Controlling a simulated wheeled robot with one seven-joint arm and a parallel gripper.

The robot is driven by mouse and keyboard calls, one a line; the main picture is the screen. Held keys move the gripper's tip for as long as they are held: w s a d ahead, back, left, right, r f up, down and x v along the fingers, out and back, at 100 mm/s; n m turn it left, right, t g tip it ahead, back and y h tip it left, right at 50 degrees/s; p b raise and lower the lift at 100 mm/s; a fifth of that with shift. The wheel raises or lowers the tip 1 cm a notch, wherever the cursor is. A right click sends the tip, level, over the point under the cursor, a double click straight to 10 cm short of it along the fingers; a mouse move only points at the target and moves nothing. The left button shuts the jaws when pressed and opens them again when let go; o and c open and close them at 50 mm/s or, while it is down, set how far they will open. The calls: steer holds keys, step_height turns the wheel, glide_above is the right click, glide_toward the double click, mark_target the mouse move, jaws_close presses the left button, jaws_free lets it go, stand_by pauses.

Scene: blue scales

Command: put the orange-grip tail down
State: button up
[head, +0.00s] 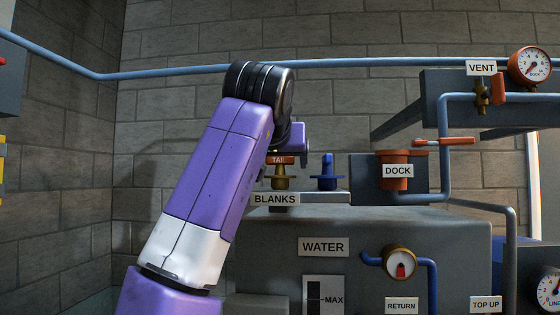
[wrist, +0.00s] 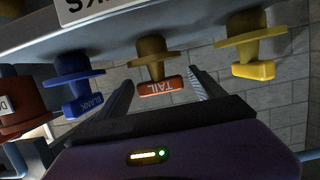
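The tail (head: 280,182) has an orange grip labelled TAIL and a brass body. In the head view it stands upright at the BLANKS shelf (head: 325,198), left of a blue blank (head: 327,172). In the wrist view the tail's orange grip (wrist: 160,87) lies between the fingers of my gripper (wrist: 160,77). The brass body meets the shelf edge in that view. In the head view my arm hides most of my gripper, and its fingers cannot be made out.
The wrist view shows the blue blank (wrist: 80,80) on the left and a yellow-grip piece (wrist: 252,70) on the right, both close to the fingers. The orange DOCK fitting (head: 395,158) stands right of the shelf. The grey WATER tank (head: 270,235) is below.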

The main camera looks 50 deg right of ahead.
steer(key=shift+r, duration=0.25)
steer(key=shift+s+a, duration=0.2)
steer(key=shift+a, duration=0.1)
steer(key=b+v, duration=0.3)
steer(key=v, duration=0.8)
steer(key=shift+s+a+r, duration=0.1)
steer(key=shift+r, duration=0.05)
